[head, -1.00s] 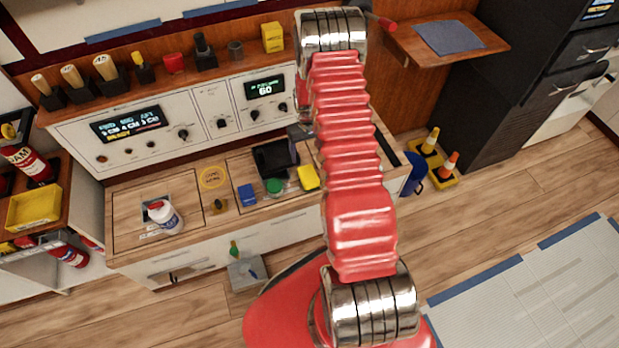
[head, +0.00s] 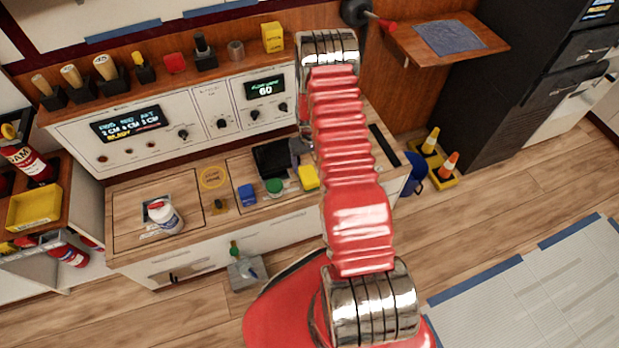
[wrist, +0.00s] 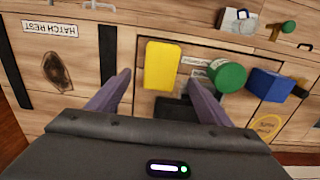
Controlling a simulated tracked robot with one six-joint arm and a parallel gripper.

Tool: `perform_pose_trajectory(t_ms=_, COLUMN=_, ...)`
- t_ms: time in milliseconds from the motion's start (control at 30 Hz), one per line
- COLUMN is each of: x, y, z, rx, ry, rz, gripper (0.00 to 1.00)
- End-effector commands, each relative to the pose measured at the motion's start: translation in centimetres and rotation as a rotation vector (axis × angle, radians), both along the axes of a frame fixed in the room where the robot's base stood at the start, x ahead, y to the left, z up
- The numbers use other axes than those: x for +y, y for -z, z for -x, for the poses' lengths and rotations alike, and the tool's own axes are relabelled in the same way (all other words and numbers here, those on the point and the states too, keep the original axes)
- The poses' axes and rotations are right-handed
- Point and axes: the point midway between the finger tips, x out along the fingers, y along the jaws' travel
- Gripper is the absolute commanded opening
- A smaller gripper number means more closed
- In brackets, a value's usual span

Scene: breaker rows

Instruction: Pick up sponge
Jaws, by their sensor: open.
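A yellow block (head: 308,177), which looks like the sponge, lies on the wooden counter among small items. In the wrist view the yellow block (wrist: 162,65) shows whole, just beyond and between my fingertips. My gripper (wrist: 160,84) is open and empty, with one purple-grey finger on each side of the view. In the head view my gripper (head: 299,148) is partly hidden by my red arm, above and behind the yellow block.
A green cylinder (wrist: 227,75) stands close right of the yellow block, with a blue block (wrist: 271,84) farther right. A black tray-like item (head: 272,160) lies behind. A white bottle (head: 165,216) is at the counter's left. The control panel (head: 205,115) rises behind the counter.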

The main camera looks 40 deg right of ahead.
Motion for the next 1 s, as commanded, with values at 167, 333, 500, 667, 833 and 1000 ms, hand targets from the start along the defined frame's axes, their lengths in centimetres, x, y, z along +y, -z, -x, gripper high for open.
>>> perform_pose_trajectory(t_ms=167, x=0.0, y=2.1, z=0.0, rx=0.001, ry=0.0, rz=0.0, gripper=0.73)
perform_pose_trajectory(t_ms=333, x=0.0, y=2.8, z=0.0, rx=-0.001, ry=0.0, rz=0.0, gripper=0.73)
perform_pose_trajectory(t_ms=500, x=0.0, y=2.8, z=0.0, rx=-0.001, ry=0.0, rz=0.0, gripper=0.73)
perform_pose_trajectory(t_ms=667, x=0.0, y=3.0, z=0.0, rx=0.0, ry=0.0, rz=0.0, gripper=0.73)
perform_pose_trajectory(t_ms=833, x=0.1, y=4.2, z=0.1, rx=0.001, ry=0.0, rz=0.0, gripper=0.73)
perform_pose_trajectory(t_ms=1000, x=0.2, y=6.3, z=0.2, rx=0.001, ry=0.0, rz=0.0, gripper=0.73)
